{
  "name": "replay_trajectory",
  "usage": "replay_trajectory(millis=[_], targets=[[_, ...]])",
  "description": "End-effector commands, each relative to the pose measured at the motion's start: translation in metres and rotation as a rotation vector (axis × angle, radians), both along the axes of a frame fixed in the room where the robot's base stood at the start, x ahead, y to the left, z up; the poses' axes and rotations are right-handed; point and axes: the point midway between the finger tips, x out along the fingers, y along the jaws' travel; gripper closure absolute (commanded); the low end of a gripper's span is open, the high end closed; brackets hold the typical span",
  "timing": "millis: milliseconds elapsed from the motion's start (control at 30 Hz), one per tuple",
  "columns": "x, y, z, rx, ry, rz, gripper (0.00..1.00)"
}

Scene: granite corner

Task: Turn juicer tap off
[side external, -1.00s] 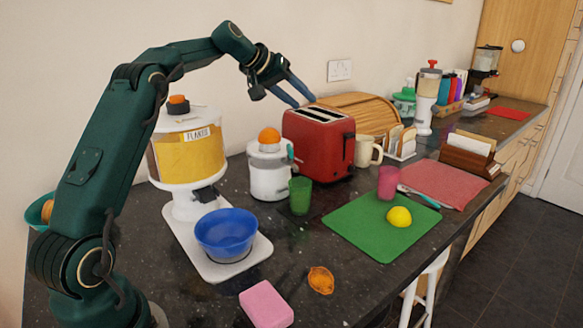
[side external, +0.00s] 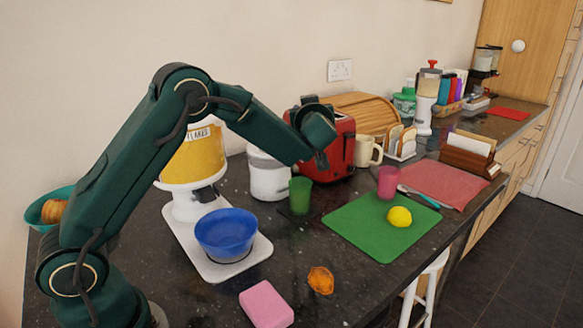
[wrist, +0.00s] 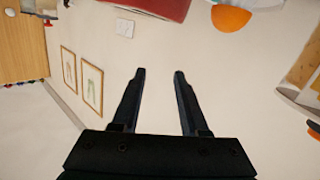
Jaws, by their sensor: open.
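The juicer (side external: 268,178) is a white appliance on the dark counter, left of the red toaster (side external: 338,150). My forearm covers its top and right side in the side view, so its tap is hidden. In the wrist view the orange (wrist: 231,17) on the juicer and part of the toaster (wrist: 160,6) show along the top edge. My gripper (wrist: 160,73) is open, with nothing between its two dark fingers and the wall behind them. In the side view my wrist is in front of the toaster, and the fingers are mostly hidden. A green cup (side external: 300,195) stands beside the juicer.
A flakes dispenser (side external: 195,160) stands left of the juicer, with a blue bowl (side external: 226,232) under it. A green board (side external: 352,222) with a lemon (side external: 399,216) lies at right. A pink sponge (side external: 266,303) lies at the front. A mug (side external: 366,150) is right of the toaster.

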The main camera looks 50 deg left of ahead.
Motion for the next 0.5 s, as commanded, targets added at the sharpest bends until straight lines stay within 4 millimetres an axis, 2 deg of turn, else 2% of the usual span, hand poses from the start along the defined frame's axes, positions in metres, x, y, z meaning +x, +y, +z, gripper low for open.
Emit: replay_trajectory(millis=[200, 300, 500], targets=[[-0.044, -0.010, 0.004, 0.171, 0.069, 0.155, 0.56], [-0.043, -0.007, -0.034, 0.171, 0.078, 0.156, 0.56], [-0.043, -0.007, -0.082, 0.168, 0.070, 0.156, 0.56]])
